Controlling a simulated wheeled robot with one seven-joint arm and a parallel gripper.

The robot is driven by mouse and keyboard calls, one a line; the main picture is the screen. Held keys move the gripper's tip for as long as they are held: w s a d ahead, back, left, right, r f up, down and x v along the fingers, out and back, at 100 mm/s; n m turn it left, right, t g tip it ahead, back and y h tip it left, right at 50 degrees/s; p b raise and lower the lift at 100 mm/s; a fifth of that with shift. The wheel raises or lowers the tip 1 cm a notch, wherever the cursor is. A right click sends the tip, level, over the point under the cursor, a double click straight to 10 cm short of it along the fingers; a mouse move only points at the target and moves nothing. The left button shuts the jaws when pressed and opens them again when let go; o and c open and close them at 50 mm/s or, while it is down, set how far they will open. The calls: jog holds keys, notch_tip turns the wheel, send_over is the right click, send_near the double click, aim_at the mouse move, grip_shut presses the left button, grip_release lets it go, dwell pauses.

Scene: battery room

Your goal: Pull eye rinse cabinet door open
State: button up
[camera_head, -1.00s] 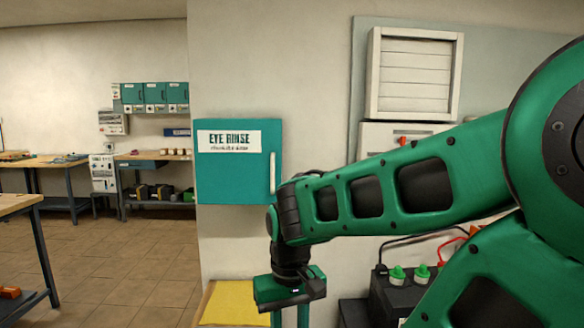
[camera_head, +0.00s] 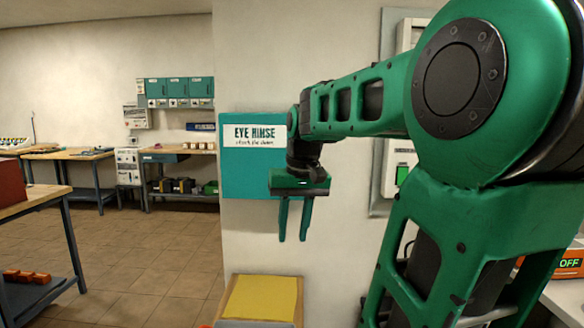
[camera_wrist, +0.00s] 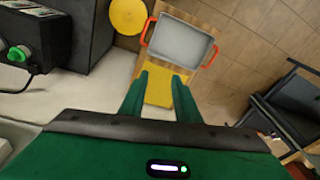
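The eye rinse cabinet (camera_head: 240,165) is a teal box on the wall with a white "EYE RINSE" label on its door. Its door looks shut. The handle is hidden behind my arm now. My gripper (camera_head: 293,238) hangs with its fingers pointing down, in front of the cabinet's lower right part in the head view. The two fingers are apart with nothing between them. In the wrist view my gripper (camera_wrist: 160,85) also shows its fingers apart, above a yellow surface. The cabinet is not in the wrist view.
A yellow-topped wooden stand (camera_head: 262,298) is below my gripper. The wrist view shows a grey tray with red handles (camera_wrist: 180,42) and a yellow round thing (camera_wrist: 128,16). A workbench (camera_head: 40,200) is at the left. The floor between is clear.

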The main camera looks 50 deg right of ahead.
jog(key=w+d+r+t+h, duration=0.1)
jog(key=w+d+r, duration=0.55)
jog(key=r, duration=0.35)
jog(key=w+d+r+t+h, duration=0.1)
jog(key=w+d+r, duration=0.4)
jog(key=d+r, duration=0.35)
jog(key=x, duration=0.8)
jog(key=shift+s+d+f, duration=0.1)
jog(key=shift+s+d, duration=0.05)
jog(key=shift+d, duration=0.1)
